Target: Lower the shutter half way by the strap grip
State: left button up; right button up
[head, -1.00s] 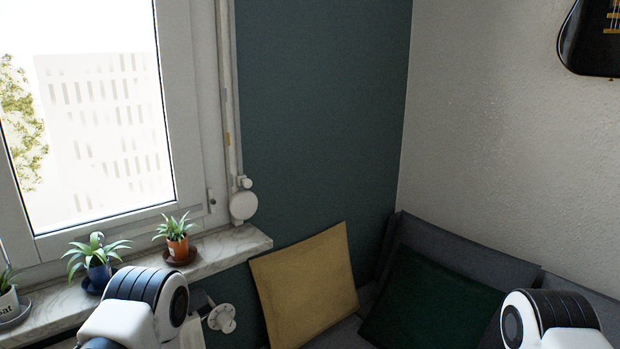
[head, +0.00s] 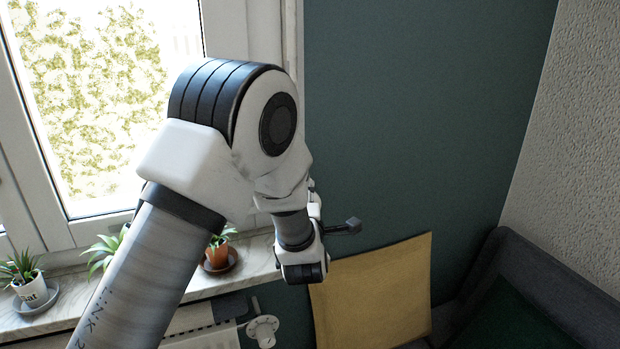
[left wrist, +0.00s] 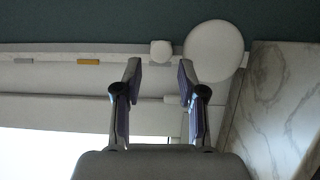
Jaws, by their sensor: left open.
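My left gripper (left wrist: 158,66) is open and empty in the left wrist view, its two fingers apart and pointing at the strap channel beside the window. A small yellow-orange piece, apparently the strap grip (left wrist: 89,61), sits on the pale strap line left of the fingers. A small white knob (left wrist: 161,51) shows between and beyond the fingertips. The round white strap winder (left wrist: 213,50) is just right of them. In the head view my left arm covers the grip and winder. The shutter itself cannot be made out; the window pane (head: 95,95) is bright and uncovered where visible. My right gripper is out of view.
Potted plants (head: 217,250) stand on the marble sill (head: 262,254) below the window. A white radiator valve (head: 263,331) is under it. A yellow cushion (head: 375,295) and dark sofa (head: 515,275) are to the right. The teal wall (head: 410,120) is bare.

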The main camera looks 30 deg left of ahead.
pick_arm(q)
jog(key=p+x, duration=0.2)
jog(key=x, duration=0.5)
jog(key=shift+a+f, duration=0.15)
jog(key=shift+a, duration=0.05)
jog(key=shift+s, duration=0.15)
grip_shut()
notch_tip(320, 180, up, 13)
jog(key=shift+r+p, duration=0.15)
jog(key=shift+p, duration=1.05)
grip_release()
